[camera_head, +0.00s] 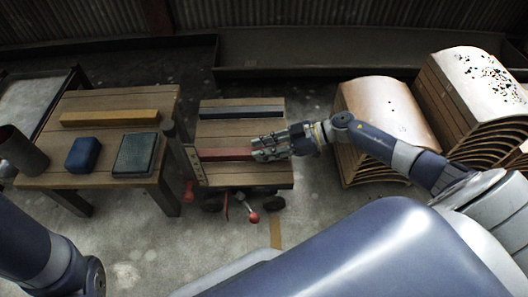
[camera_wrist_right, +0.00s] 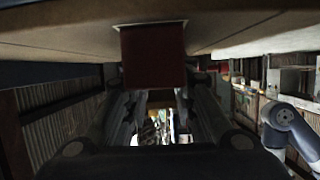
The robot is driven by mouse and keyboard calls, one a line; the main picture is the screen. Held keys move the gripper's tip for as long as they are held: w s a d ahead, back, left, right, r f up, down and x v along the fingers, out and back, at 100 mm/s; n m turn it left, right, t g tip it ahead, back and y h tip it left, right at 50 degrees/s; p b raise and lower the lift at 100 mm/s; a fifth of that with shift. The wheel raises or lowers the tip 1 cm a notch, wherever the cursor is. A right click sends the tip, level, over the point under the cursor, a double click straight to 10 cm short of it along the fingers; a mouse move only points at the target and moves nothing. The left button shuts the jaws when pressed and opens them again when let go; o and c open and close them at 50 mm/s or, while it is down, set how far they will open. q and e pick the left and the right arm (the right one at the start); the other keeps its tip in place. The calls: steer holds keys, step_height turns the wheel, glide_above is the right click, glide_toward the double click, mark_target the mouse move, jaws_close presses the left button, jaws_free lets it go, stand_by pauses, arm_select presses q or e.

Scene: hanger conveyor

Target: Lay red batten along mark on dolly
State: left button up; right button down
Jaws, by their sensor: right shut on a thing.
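The red batten (camera_head: 224,154) lies level at the plank deck of the dolly (camera_head: 243,178), running left to right across its middle. My right gripper (camera_head: 262,149) is shut on the right part of the batten. In the right wrist view the batten's end (camera_wrist_right: 153,56) shows between the fingers, close against the wooden deck; I cannot tell whether it touches. A dark batten (camera_head: 240,112) lies across the far part of the deck, roughly parallel to the red one. I cannot make out the mark. My left gripper is out of view.
A wooden table (camera_head: 150,98) left of the dolly bears a yellow batten (camera_head: 110,118), a blue block (camera_head: 83,154) and a dark green box (camera_head: 135,154). Stacks of curved panels (camera_head: 385,105) stand right. A red-knobbed lever (camera_head: 253,217) shows below the dolly's near edge.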

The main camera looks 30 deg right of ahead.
steer(key=shift+r, duration=0.15)
steer(key=c, duration=1.3)
jaws_free()
